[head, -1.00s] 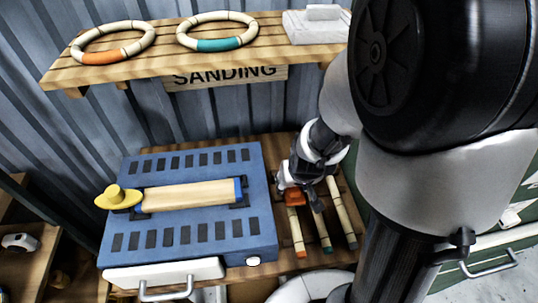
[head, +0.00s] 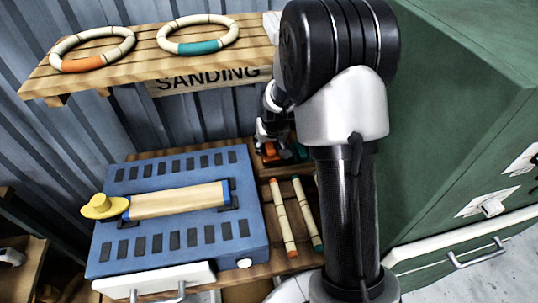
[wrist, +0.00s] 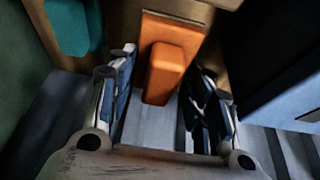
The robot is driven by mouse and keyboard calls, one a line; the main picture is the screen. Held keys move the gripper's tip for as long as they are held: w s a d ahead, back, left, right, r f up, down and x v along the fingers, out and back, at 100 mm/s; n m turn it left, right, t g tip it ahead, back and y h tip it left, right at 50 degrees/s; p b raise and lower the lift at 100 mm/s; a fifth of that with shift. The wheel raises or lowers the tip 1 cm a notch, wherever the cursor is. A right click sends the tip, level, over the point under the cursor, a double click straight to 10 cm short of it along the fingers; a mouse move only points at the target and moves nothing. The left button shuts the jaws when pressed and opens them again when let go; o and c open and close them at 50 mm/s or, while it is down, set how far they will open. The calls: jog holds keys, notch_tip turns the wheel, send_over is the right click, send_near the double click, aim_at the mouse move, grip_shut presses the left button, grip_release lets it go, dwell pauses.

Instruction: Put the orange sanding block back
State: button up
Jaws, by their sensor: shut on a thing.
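The orange sanding block (head: 272,156) is in my gripper (head: 268,143), at the back of the wooden bench, right of the blue machine. In the wrist view the orange block (wrist: 172,68) has its raised grip between the two fingers of my gripper (wrist: 165,75). A teal block (wrist: 72,25) shows at the upper left of the wrist view, apart from the fingers. The teal block also shows right of the orange one in the head view (head: 298,152). I cannot tell whether the orange block's underside touches the wood.
The blue machine (head: 240,235) with a wooden roller and yellow knob stands to the left. Rattan sticks (head: 283,220) lie in front of my gripper. The slatted shelf (head: 145,60) above holds two rattan rings. A green cabinet (head: 440,150) stands at the right.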

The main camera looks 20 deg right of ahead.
aim_at(269, 154)
jog(key=shift+f+b, duration=0.7)
jog(key=shift+f, duration=1.5)
jog(key=shift+f, duration=0.2)
jog(key=o, duration=1)
jog(key=shift+r, duration=0.1)
